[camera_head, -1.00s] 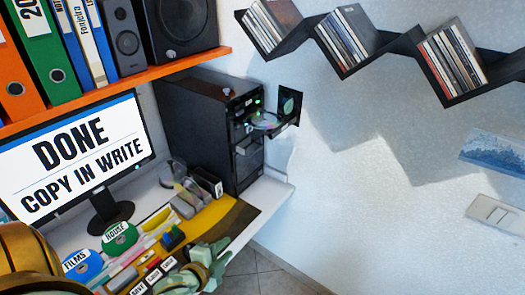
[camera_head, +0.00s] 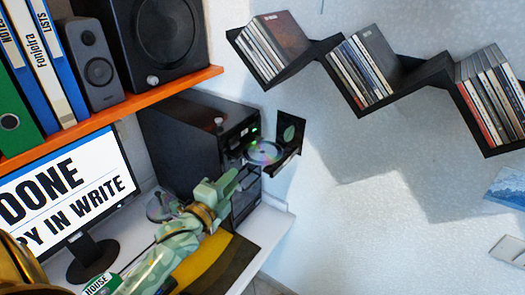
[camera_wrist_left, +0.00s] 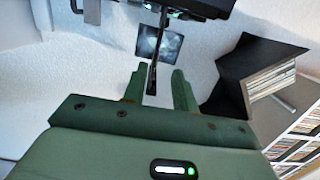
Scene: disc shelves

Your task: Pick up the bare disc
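A shiny, unlabelled disc (camera_head: 263,152) lies on the pulled-out tray of the black computer tower (camera_head: 180,135). My left gripper (camera_head: 232,182) is just below and left of this disc in the head view, apart from it. In the left wrist view its two green fingers (camera_wrist_left: 158,88) are spread, with a thin dark edge-on shape between their tips; I cannot tell whether it is the tray or the disc. My right gripper is not in view.
A small dark picture (camera_head: 291,130) hangs on the wall close behind the tray. Zigzag black shelves (camera_head: 325,45) with disc cases run along the wall. A monitor (camera_head: 65,195) and green HOUSE disc (camera_head: 103,285) are at left.

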